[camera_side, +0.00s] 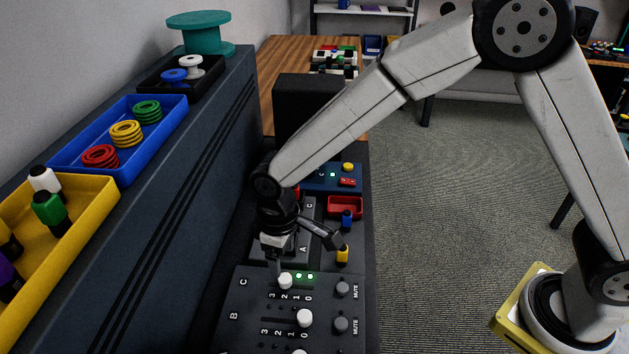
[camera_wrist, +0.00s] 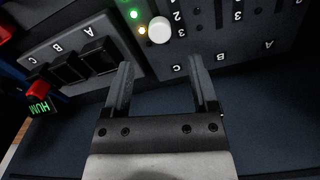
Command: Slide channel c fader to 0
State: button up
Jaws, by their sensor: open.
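The channel C fader knob (camera_side: 285,281) is white and stands near the 2 and 3 marks; its exact mark is hard to tell. In the wrist view the white knob (camera_wrist: 159,30) lies beyond my fingertips, roughly in line with the gap. My gripper (camera_side: 275,266) is just above and behind the knob in the side view. In the wrist view my gripper (camera_wrist: 160,63) is open, with nothing between its fingers. The fader panel (camera_side: 251,306) is dark grey with 3, 2, 1, 0 marks.
The channel B fader knob (camera_side: 305,317) is nearby, near its 0 mark. Mute knobs (camera_side: 342,289) stand to the right. Green lights (camera_side: 310,276) glow beside fader C; an amber light (camera_wrist: 142,30) shows in the wrist view. A switch panel (camera_wrist: 72,57) lies left in the wrist view.

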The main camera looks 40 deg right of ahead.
aim_at(284, 277)
jog(key=shift+f, duration=3.15)
grip_shut()
